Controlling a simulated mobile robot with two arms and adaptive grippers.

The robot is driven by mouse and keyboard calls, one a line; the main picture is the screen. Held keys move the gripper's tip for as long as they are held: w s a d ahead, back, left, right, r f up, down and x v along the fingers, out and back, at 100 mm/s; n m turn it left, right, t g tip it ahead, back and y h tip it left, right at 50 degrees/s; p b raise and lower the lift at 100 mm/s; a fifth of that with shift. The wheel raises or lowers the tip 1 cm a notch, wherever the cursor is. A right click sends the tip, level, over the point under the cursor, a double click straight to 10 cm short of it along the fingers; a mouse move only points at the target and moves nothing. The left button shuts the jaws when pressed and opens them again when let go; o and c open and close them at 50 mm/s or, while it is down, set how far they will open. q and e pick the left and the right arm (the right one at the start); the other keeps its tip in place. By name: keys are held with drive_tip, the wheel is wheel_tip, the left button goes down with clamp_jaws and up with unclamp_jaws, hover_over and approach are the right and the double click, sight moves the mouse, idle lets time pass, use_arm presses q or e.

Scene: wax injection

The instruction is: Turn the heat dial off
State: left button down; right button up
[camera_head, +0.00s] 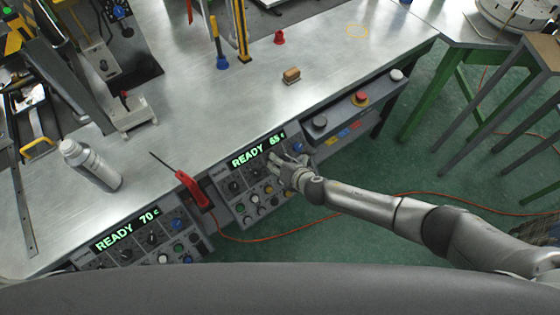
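The right control panel (243,205) on the bench front has a green display (257,149) reading READY 65 c, with several dark dials and buttons below it. A dark dial (235,187) shows at its left. The left control panel (127,257) has a display (127,229) reading READY 70 c above similar dials. I cannot read which dial is the heat dial. My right gripper (283,163) is at the right part of the right panel, just below the display, and hides controls there. Its finger opening and any contact are too small to tell. My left gripper is not in view.
A red-handled tool (191,188) with a thin dark tip stands between the panels, its orange cable (262,240) trailing over the floor. A silver bottle (91,165) stands on the bench (190,110). A button box (357,110) is right of my gripper. A green-legged table stands right.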

drive_tip(key=shift+o, duration=1)
drive_tip(key=shift+r, duration=0.1)
drive_tip(key=v, duration=1.2)
